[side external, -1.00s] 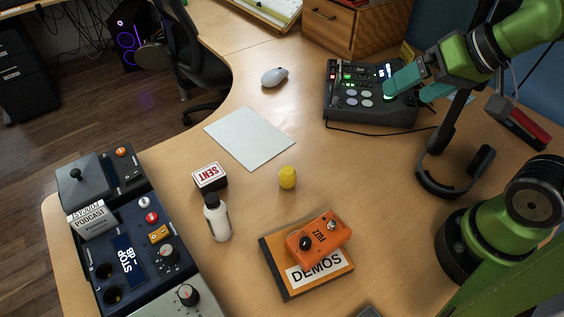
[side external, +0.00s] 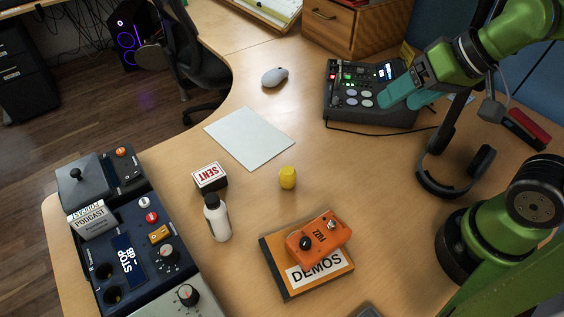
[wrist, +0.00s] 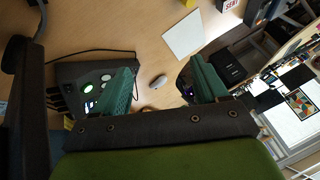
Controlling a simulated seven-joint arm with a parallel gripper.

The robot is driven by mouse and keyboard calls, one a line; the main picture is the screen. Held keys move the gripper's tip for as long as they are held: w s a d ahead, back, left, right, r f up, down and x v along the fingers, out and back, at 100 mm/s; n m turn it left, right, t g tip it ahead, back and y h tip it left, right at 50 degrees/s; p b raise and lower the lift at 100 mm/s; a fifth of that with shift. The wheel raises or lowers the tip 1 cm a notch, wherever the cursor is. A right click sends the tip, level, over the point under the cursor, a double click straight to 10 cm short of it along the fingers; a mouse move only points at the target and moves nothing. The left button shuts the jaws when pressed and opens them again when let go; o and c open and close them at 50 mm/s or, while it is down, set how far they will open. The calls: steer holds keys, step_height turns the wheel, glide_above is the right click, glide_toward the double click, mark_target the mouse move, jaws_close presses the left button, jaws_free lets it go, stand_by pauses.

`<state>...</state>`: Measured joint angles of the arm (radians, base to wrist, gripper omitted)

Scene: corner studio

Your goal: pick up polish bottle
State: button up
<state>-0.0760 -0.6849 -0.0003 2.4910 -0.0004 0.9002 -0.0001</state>
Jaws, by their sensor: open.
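The polish bottle (side external: 217,218) is white with a black cap and stands upright on the desk, left of centre in the side view, beside the dark blue console. My gripper (side external: 408,95) is open and empty, high over the grey control box at the upper right, far from the bottle. In the wrist view the two teal fingers of my gripper (wrist: 160,84) are spread wide with nothing between them. I cannot make out the bottle in the wrist view.
The SENT box (side external: 210,177) stands just behind the bottle, and the dark blue console (side external: 118,232) is on its left. A yellow cylinder (side external: 288,178) and an orange pedal (side external: 318,237) on the DEMOS book (side external: 276,270) lie to its right. White paper (side external: 249,138) lies behind.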

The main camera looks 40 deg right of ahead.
steer(key=w+a+n+g, duration=0.2)
steer(key=w+a, duration=0.1)
steer(key=a, duration=0.4)
steer(key=w+a+n+g, duration=0.2)
steer(key=w+a, duration=0.2)
steer(key=a, duration=0.2)
steer(key=g+h, duration=0.1)
steer(key=h, duration=0.1)
glide_toward(212, 198)
steer(key=shift+m, duration=0.4)
steer(key=f, duration=0.3)
steer(key=w+f, duration=0.1)
steer(key=f, duration=0.2)
steer(key=shift+w+a+f, duration=0.15)
steer(key=shift+a+f, duration=0.05)
steer(key=shift+f, duration=0.2)
steer(key=shift+w+f, duration=0.1)
steer(key=shift+f, duration=2.6)
steer(key=shift+c, duration=0.3)
